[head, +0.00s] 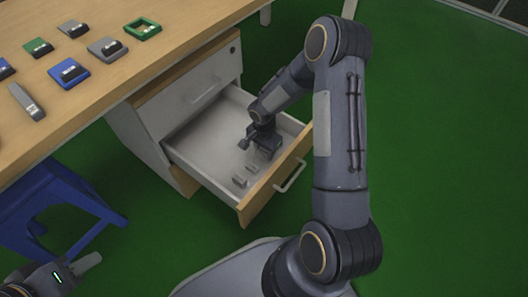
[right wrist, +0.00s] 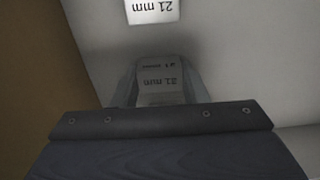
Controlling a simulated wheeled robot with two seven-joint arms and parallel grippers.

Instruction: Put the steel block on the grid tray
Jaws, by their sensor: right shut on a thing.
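My right gripper (head: 262,152) reaches down into the open drawer. In the right wrist view its two fingers (right wrist: 160,92) are shut on a grey steel block (right wrist: 160,80) marked "21 mm". The fingers and wrist hide part of this block. In the head view, small grey blocks (head: 239,181) lie near the drawer's front. I cannot pick out a grid tray for certain. My left gripper (head: 88,263) is at the lower left, its fingertips too unclear to judge.
The wooden desk (head: 170,50) carries several small trays or pads, among them a blue one (head: 69,73) and a green frame (head: 143,29). The drawer (head: 195,170) has a wooden front with a handle. A blue stool (head: 50,205) stands below the desk. Green floor is clear at right.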

